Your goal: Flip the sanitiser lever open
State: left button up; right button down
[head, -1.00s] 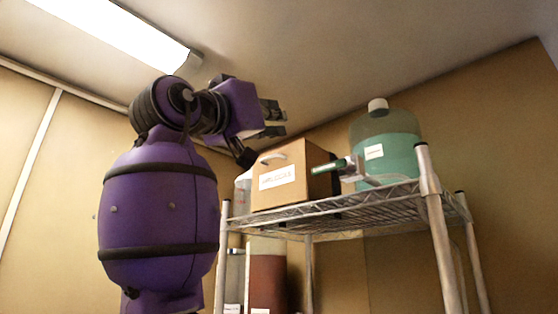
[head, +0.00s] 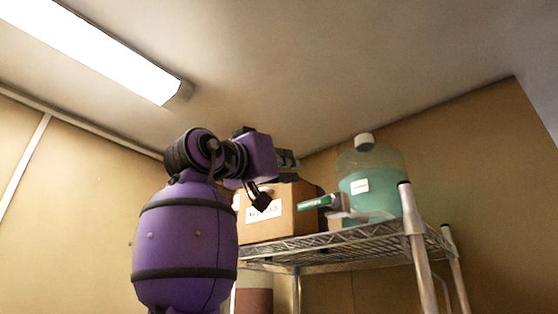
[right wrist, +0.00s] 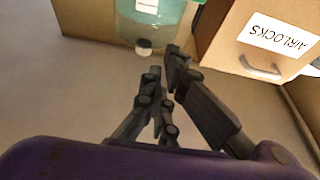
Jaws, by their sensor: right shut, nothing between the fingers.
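The sanitiser jug (head: 369,190) holds teal liquid, has a pale cap and label, and stands on the wire shelf. Its lever, a green handle (head: 314,202), sticks out to the left from a grey tap body (head: 345,208) in front of the jug. My right gripper (head: 292,159) is shut and empty, up and left of the lever, apart from it in the picture. In the right wrist view the fingers (right wrist: 165,66) point toward the jug (right wrist: 148,20), which appears upside down. I cannot make out the lever there. My left gripper is out of view.
The wire shelf (head: 350,240) has metal posts. The space above the jug is free up to the ceiling.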

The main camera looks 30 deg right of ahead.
aim_at(316, 205)
jog(key=d+f, duration=0.1)
jog(key=w+d+f, duration=0.1)
jog(key=f, duration=0.1)
jog(key=shift+w+d+p, duration=0.2)
jog(key=shift+d+p, duration=0.1)
jog(key=shift+d, duration=0.1)
